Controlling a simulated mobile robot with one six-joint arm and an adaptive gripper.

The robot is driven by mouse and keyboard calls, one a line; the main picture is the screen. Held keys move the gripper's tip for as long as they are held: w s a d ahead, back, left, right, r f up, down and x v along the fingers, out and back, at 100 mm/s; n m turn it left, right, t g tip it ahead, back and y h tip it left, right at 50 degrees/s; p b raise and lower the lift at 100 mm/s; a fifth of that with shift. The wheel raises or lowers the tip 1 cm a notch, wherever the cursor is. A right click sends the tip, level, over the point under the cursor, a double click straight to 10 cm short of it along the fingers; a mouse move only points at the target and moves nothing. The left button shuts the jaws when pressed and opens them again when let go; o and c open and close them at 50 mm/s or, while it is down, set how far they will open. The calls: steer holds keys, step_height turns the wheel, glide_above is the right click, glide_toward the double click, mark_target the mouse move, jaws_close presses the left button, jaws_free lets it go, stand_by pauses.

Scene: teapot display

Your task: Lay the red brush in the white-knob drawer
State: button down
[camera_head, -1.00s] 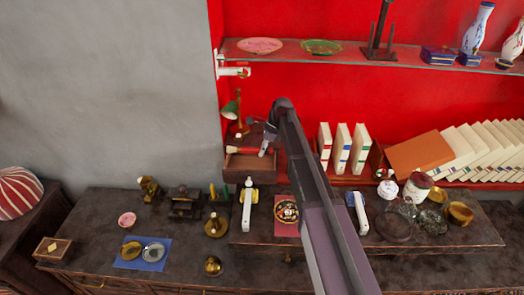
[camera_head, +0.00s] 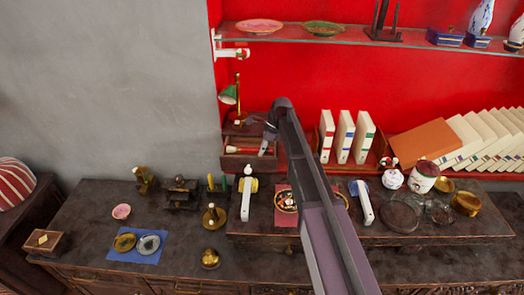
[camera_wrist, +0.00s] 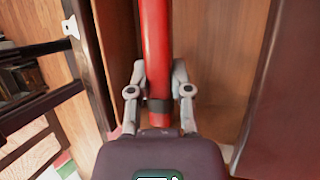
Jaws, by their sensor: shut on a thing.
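The red brush (camera_wrist: 157,50) is between the fingers of my gripper (camera_wrist: 157,82) in the wrist view, its shaft running away from me. My gripper is shut on it. Below and around the brush is the wooden interior of an open drawer (camera_wrist: 222,45). A small white piece, perhaps the knob, shows at the upper left of the wrist view (camera_wrist: 70,27). In the head view the brush (camera_head: 234,149) lies low at the open drawer (camera_head: 247,164), with my gripper (camera_head: 264,147) at its right. I cannot tell whether the brush touches the drawer floor.
A green lamp (camera_head: 229,95) stands behind the drawer. White books (camera_head: 344,136) stand to the right of my arm. Several small ornaments and a blue mat (camera_head: 138,255) are on the dark cabinet top below. A glass shelf (camera_head: 300,41) runs above.

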steer(key=shift+f, duration=0.35)
